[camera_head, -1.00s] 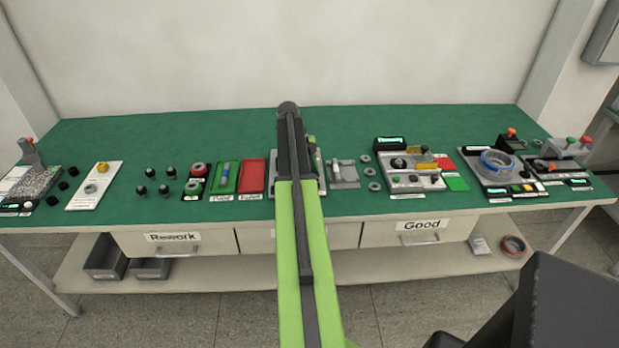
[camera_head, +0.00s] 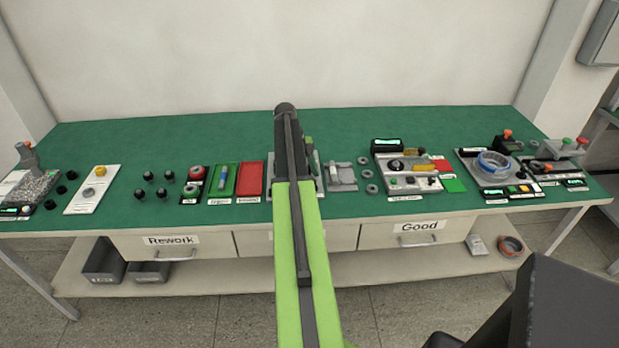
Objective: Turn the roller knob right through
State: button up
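My green and black arm (camera_head: 303,240) reaches forward over the middle of the bench. Its dark far end (camera_head: 285,108) shows above a grey station (camera_head: 318,180), and the arm covers most of that station. My gripper is hidden behind the arm, so its fingers do not show. I cannot make out a roller knob for certain; it may be behind the arm. A grey panel (camera_head: 410,183) to the right carries a round black knob (camera_head: 397,165), but I cannot tell whether this is the roller knob.
Left of the arm are a red tray (camera_head: 250,178), a green tray (camera_head: 230,172) and several black knobs. Right of it are a small grey fixture (camera_head: 341,176), several grey rings and a blue-ringed station (camera_head: 493,165). The bench's back strip (camera_head: 200,128) is clear.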

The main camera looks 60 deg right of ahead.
jog(key=p+v, duration=1.4)
jog(key=v, duration=0.2)
jog(key=shift+r+p, duration=0.3)
